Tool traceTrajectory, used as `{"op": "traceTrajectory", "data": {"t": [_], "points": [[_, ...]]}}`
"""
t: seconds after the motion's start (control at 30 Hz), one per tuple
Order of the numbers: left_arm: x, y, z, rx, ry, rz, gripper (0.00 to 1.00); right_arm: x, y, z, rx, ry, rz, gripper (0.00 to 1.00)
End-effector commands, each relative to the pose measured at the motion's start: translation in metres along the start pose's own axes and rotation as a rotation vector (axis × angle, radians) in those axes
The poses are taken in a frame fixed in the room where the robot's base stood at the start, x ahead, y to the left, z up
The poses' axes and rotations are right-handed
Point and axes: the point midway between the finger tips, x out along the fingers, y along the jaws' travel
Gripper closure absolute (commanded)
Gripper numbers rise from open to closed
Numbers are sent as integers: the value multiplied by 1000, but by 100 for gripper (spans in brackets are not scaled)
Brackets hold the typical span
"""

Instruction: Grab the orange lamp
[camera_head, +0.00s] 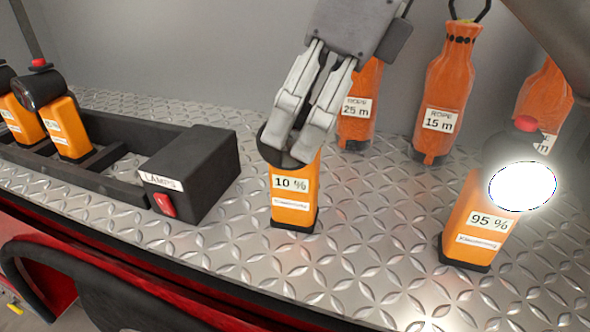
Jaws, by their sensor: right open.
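An orange lamp (294,196) with a black head and a "10 %" label stands upright on the metal deck in the middle of the view. My right gripper (297,143) comes down from above, with its fingers open at the lamp's black head. The fingers cover much of the head; whether they touch it I cannot tell. A second orange lamp (478,222), labelled "95 %", stands at the right with its light shining. Two more orange lamps, a nearer one (69,132) and a farther one (25,124), stand in the rack at the left. My left gripper does not show.
The black rack (117,132) ends in a box (205,165) labelled "LAMPS" with a red switch. Orange rope bags, one marked 15 m (446,90) and one marked 25 m (358,105), stand behind. The patterned deck (375,230) is clear between the two middle lamps.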

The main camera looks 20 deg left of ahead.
Motion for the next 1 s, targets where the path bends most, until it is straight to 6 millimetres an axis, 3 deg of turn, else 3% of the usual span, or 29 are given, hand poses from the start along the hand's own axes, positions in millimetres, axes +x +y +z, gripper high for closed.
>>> {"op": "traceTrajectory", "data": {"t": [0.03, 0.2, 0.47, 1.0], "points": [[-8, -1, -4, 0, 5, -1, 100, 5, 0, 3, -2, 1, 4, 16], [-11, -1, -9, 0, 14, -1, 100, 27, 0, 2, -1, 0, 2, 16], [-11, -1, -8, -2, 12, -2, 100, 31, 0, 2, -1, -1, 0, 16], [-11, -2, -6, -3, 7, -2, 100, 31, 0, 2, -1, -1, 0, 83]]}}
